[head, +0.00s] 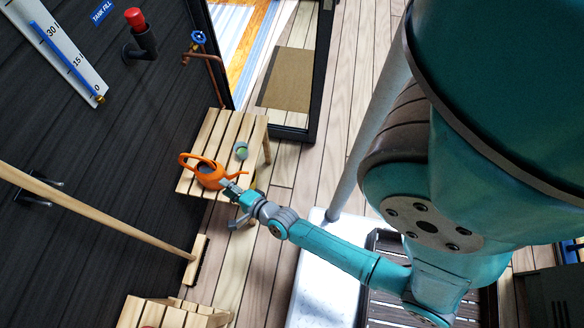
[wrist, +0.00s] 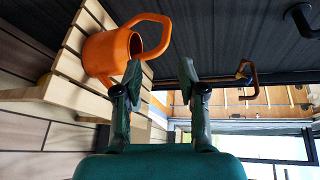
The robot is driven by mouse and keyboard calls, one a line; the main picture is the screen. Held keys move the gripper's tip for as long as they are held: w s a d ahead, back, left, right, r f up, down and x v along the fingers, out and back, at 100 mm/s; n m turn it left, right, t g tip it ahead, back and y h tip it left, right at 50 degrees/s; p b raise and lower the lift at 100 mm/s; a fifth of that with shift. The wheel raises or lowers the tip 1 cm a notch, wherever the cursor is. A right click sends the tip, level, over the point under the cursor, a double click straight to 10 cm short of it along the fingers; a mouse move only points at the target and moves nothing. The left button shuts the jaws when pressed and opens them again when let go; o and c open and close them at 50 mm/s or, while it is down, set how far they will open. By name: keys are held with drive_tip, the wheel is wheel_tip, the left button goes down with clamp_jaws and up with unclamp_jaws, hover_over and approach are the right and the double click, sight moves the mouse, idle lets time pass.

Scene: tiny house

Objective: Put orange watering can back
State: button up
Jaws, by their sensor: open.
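The orange watering can (head: 210,176) stands on a small slatted wooden bench against the dark wall. Its handle loop is on the left in the head view and its spout on the right. In the wrist view the can (wrist: 103,55) is at the upper left, partly behind the left finger. My gripper (head: 232,189) is close by the can's spout side in the head view. In the wrist view my gripper (wrist: 160,82) is open, with nothing between its fingers. I cannot tell whether a finger touches the can.
The slatted bench (head: 197,142) also bears a small grey-green pot (head: 241,150). A copper pipe with a blue tap (head: 199,38) rises behind it. A broom (head: 110,214) leans at the left. A wooden crate (head: 160,312) stands at the front. An open doorway lies behind.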

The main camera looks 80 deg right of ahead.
drive_tip(key=s+a+r+n+y, duration=0.1)
drive_tip(key=s+a+r+n, duration=0.35)
drive_tip(key=s+n, duration=0.2)
drive_tip(key=s+a+r+n+y, duration=0.2)
drive_tip(key=s+a+r+n, duration=0.3)
drive_tip(key=s, duration=0.3)
drive_tip(key=s+a+r+n+y, duration=0.2)
drive_tip(key=s+a+r+n, duration=0.2)
drive_tip(key=s+r+n, duration=0.6)
wheel_tip(320, 180, up, 4)
drive_tip(key=n, duration=0.3)
drive_tip(key=shift+a+f+y, duration=0.15)
drive_tip(key=shift+a+y, duration=0.05)
drive_tip(key=shift+y, duration=0.1)
